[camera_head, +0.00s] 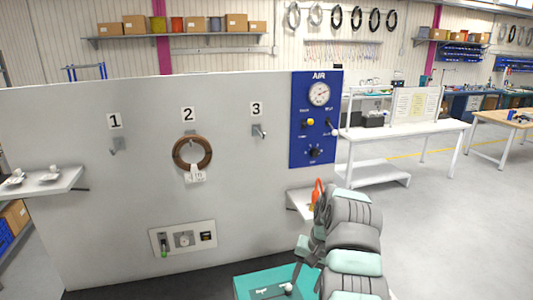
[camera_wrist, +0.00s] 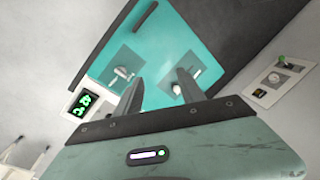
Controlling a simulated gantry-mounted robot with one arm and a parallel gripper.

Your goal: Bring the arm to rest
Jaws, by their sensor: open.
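In the wrist view my gripper (camera_wrist: 162,90) is open, with its two dark fingers apart and nothing seen between them. Beyond the fingers is a teal surface (camera_wrist: 150,62) with grey patches and small pale fittings. In the head view my arm (camera_head: 352,235) rises from the bottom right and bends over. Its lower end hangs above the teal-topped stand (camera_head: 250,284) in front of the wall panel. The fingertips are too small or hidden to make out there.
A brown cable coil (camera_head: 178,153) with a tag hangs at hook 2 on the grey panel (camera_head: 80,205). Hooks 1 (camera_head: 117,146) and 3 (camera_head: 259,131) are bare. A blue AIR board (camera_head: 298,145) is at the right, above a small shelf (camera_head: 299,203) with an orange item. Open floor lies right.

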